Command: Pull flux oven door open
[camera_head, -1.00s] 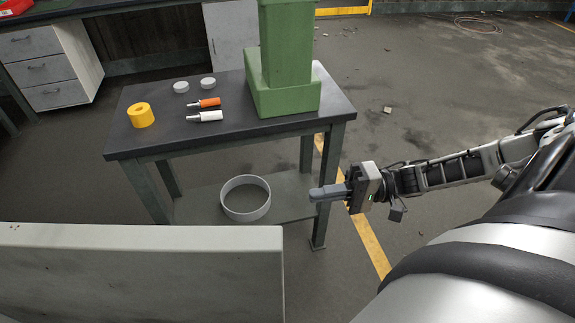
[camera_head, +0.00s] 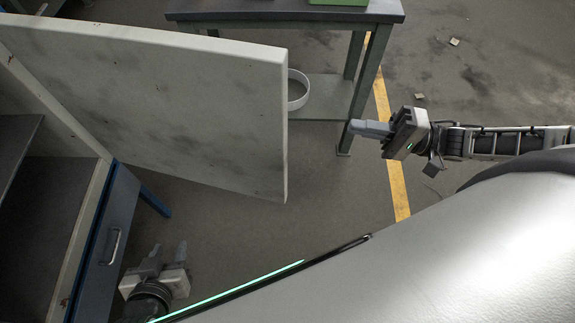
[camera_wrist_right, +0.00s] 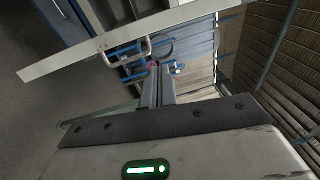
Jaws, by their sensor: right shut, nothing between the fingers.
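The oven door (camera_head: 165,105) is a large off-white panel in the head view. It stands swung out from the oven body at the left, whose dark inside (camera_head: 55,205) shows. In the right wrist view the door (camera_wrist_right: 70,60) appears nearly edge-on, with a bar handle (camera_wrist_right: 125,50) on its face. My right gripper (camera_head: 354,127) is shut and empty, to the right of the door's free edge and apart from it. It also shows in the right wrist view (camera_wrist_right: 156,72). My left gripper (camera_head: 168,250) is open and empty below the door, near the blue drawer.
A blue drawer front (camera_head: 105,245) with a metal handle is under the oven. The floor between door and my right gripper is clear.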

